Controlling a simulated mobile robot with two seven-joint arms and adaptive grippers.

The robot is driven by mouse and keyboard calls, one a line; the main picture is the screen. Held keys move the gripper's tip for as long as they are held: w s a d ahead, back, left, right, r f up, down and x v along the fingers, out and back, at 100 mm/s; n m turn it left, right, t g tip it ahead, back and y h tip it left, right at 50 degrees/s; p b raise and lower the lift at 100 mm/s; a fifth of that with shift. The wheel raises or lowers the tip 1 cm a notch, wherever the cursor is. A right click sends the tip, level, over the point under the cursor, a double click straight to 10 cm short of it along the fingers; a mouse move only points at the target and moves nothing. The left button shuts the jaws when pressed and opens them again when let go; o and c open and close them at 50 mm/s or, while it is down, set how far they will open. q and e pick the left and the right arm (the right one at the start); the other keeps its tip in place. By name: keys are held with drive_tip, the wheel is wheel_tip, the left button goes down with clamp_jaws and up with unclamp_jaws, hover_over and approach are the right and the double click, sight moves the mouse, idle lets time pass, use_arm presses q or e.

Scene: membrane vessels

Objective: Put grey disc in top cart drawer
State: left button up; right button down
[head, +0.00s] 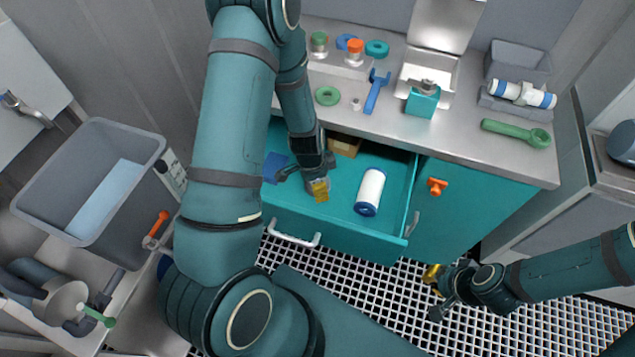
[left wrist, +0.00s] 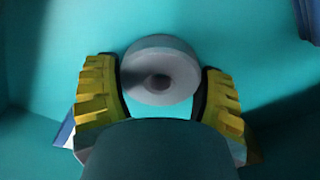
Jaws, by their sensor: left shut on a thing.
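The grey disc (left wrist: 160,70), round with a dark centre hole, lies between the yellow fingertips of my left gripper (left wrist: 162,95) in the left wrist view. In the head view my left gripper (head: 318,189) reaches down into the open teal top drawer (head: 340,222) of the cart, shut on the disc, which is mostly hidden by the fingers there. The disc is close to the drawer floor; I cannot tell whether it touches. My right gripper (head: 437,290) hangs over the grated floor at the lower right, away from the drawer; its opening is unclear.
The drawer also holds a white cylinder with blue ends (head: 369,192), a brown box (head: 345,146) and a blue piece (head: 275,167). The counter (head: 460,134) above carries rings, a blue wrench (head: 377,92) and a green wrench (head: 517,133). A grey bin (head: 140,140) stands left.

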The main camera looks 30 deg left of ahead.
use_arm(q)
drive_tip(key=o, duration=0.8)
drive_tip(key=shift+f, duration=0.15)
drive_tip(key=shift+c, duration=0.2)
drive_tip(key=o, duration=0.4)
drive_tip(key=shift+r, duration=0.3)
drive_tip(key=r+p, duration=0.1)
drive_tip(key=r, duration=0.3)
drive_tip(key=r+p, duration=0.1)
drive_tip(key=r, duration=0.3)
drive_tip(key=s+a+r+p, duration=0.1)
drive_tip(key=r, duration=0.2)
drive_tip(key=shift+r+p, duration=0.35)
drive_tip(key=shift+r, duration=0.05)
